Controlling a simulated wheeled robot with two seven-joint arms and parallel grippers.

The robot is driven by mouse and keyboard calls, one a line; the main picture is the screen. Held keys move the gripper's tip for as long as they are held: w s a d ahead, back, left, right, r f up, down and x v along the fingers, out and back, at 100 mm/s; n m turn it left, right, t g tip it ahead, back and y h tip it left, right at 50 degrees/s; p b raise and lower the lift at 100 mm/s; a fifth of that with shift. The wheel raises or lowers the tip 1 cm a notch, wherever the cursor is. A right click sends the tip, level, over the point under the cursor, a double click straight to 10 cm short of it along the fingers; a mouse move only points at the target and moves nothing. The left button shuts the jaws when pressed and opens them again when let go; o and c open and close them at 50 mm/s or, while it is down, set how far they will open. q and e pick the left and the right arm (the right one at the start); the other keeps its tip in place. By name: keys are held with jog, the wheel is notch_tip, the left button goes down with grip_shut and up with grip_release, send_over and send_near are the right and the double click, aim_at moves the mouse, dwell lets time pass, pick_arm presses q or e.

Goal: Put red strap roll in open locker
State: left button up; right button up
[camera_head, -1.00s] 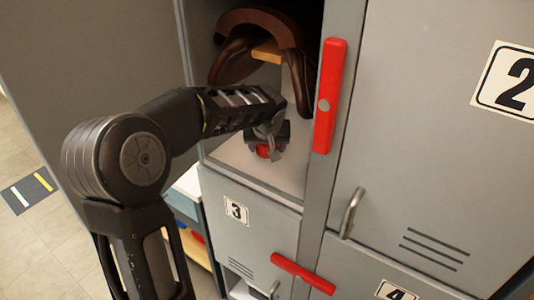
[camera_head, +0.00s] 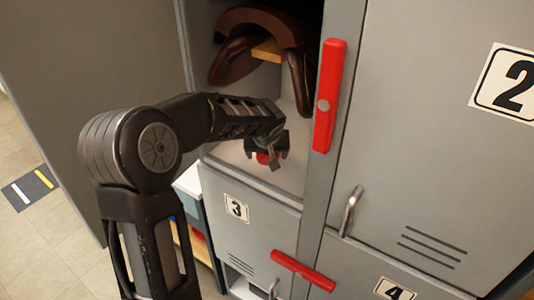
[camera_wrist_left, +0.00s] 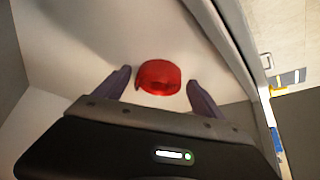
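The red strap roll (camera_head: 262,158) is in the open upper locker (camera_head: 228,152), low down near its front edge. In the left wrist view the roll (camera_wrist_left: 158,77) appears between the two fingertips, with a small gap on each side, against the pale locker floor. My left gripper (camera_head: 267,153) reaches into the locker from the left. Its dark fingers (camera_wrist_left: 158,80) are spread apart in the wrist view. The gripper partly hides the roll in the head view. My right gripper is not in view.
A brown saddle (camera_head: 262,28) sits on a wooden support at the back of the locker. A red handle bar (camera_head: 329,95) is on the post right of the opening. Closed doors 2 (camera_head: 425,130) and 3 (camera_head: 250,225) flank the opening to the right and below.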

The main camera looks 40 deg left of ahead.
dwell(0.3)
pick_arm(q)
jog(key=shift+r+p, duration=0.25)
jog(key=shift+p, duration=0.1)
jog(key=shift+s+d+r, duration=0.1)
jog(key=shift+s+r, duration=0.05)
jog(key=shift+r, duration=0.1)
jog(key=b+v, duration=0.2)
jog(key=v, duration=0.9)
jog(key=shift+s+r, duration=0.1)
